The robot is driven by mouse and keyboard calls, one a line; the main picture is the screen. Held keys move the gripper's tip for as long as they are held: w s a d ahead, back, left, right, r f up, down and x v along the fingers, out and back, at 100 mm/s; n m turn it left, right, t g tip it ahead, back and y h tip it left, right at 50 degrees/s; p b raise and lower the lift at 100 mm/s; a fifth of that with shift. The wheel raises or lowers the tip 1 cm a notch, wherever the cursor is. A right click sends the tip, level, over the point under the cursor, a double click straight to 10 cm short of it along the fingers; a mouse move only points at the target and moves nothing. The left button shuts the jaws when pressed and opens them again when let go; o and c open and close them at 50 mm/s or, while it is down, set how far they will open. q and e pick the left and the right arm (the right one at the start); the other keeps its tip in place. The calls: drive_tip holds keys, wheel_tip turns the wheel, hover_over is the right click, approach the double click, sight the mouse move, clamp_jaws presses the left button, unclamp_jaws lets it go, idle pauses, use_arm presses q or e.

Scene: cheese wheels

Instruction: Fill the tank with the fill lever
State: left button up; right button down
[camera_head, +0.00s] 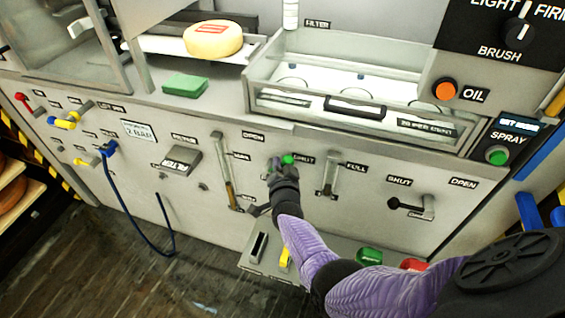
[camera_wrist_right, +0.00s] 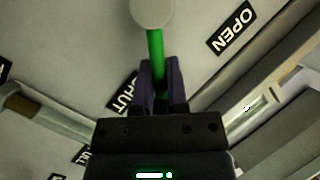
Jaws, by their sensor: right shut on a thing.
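My right gripper (camera_head: 280,168) reaches the machine's front panel and is shut on a green lever (camera_head: 288,159). In the right wrist view the dark fingers (camera_wrist_right: 160,88) sit on both sides of the green rod (camera_wrist_right: 156,55), which ends in a pale round part. The glass-fronted tank (camera_head: 440,131) is above the panel. No word FILL is readable on the lever. My left gripper is out of view.
Gauge tubes stand left (camera_head: 222,165) and right of the lever, the right one (camera_head: 331,172) near a FULL label. A black-knobbed lever (camera_head: 410,206) is farther right. A shelf (camera_head: 270,258) juts out below. A blue hose (camera_head: 130,205) hangs at left.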

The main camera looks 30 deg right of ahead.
idle(0.5)
drive_tip(key=c, duration=0.6)
unclamp_jaws()
drive_tip(key=shift+c, duration=0.2)
drive_tip(key=shift+s+a+r+p, duration=0.15)
drive_tip(key=shift+p, duration=0.2)
drive_tip(key=p+v, duration=0.6)
drive_tip(key=v, duration=0.3)
drive_tip(key=shift+s, duration=0.2)
drive_tip(key=shift+a, duration=0.1)
